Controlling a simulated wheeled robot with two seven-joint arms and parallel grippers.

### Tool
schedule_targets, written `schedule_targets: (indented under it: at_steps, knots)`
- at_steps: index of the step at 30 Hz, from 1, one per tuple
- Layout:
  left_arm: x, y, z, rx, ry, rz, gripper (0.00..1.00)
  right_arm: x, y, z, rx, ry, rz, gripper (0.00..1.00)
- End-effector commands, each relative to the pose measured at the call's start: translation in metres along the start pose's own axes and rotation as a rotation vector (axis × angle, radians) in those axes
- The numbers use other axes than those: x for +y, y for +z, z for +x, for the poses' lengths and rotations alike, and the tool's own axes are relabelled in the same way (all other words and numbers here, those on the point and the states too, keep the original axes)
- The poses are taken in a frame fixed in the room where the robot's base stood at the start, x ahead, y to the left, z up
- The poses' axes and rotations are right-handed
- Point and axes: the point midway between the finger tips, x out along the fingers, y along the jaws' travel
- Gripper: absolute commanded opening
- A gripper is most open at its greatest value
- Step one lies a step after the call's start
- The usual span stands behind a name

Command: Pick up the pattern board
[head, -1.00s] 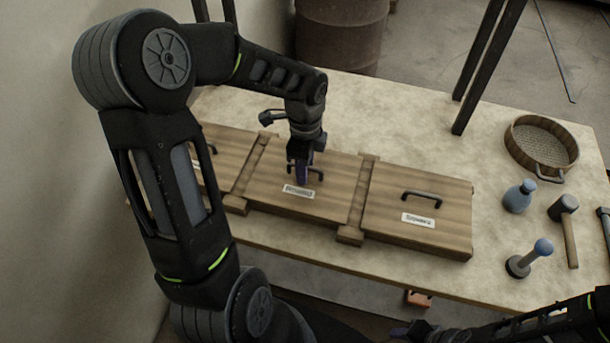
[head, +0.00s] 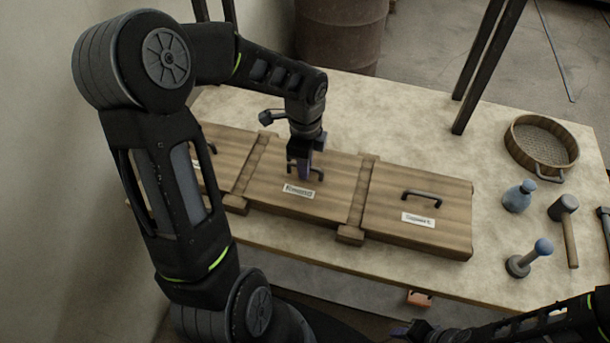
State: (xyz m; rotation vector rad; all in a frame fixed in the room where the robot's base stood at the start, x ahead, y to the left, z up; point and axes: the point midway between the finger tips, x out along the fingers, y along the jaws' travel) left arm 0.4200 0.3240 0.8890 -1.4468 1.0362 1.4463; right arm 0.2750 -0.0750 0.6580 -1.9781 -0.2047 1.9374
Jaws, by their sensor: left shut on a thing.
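Three wooden boards with dark handles and small white labels lie in a row on the table. The middle board (head: 325,205) has its handle under my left gripper (head: 304,172). My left gripper points down and is shut on that handle. The right board (head: 430,222) has a free handle (head: 422,197). The left board (head: 226,150) is partly hidden behind my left arm. The labels are too small to read surely, so I cannot tell which is the pattern board. My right gripper (head: 405,331) shows at the bottom edge, low in front of the table; its fingers are unclear.
Wooden rails (head: 360,200) separate the boards. To the right stand a round sieve (head: 541,145), a blue bottle (head: 518,197), a mallet (head: 566,225) and a blue-knobbed tool (head: 531,257). Dark posts (head: 484,70) rise at the back. The table (head: 420,125) behind the boards is clear.

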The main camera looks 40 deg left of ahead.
Motion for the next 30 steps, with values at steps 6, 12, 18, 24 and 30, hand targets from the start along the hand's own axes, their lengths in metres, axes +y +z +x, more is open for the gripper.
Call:
schedule_targets:
  at_steps: [6, 12, 18, 24, 30]
  knots:
    - [-0.001, 0.0, -0.001, 0.0, -0.002, 0.0, 0.0, 0.0, 0.0, 0.0, 0.0, 0.0, 0.0, 0.36]
    - [-0.002, 0.0, -0.008, 0.0, -0.005, 0.0, 0.0, 0.0, 0.0, 0.001, 0.0, 0.0, 0.0, 0.36]
    - [-0.002, 0.0, -0.036, 0.0, -0.007, -0.001, 0.0, 0.001, 0.0, 0.003, 0.001, -0.001, -0.001, 0.36]
    - [-0.002, 0.0, -0.074, 0.0, -0.007, 0.0, 0.0, 0.002, -0.001, 0.006, 0.002, -0.002, -0.001, 0.36]
    - [-0.001, -0.001, -0.098, 0.001, -0.004, 0.0, 0.0, 0.002, -0.001, 0.007, 0.002, -0.003, -0.002, 0.36]
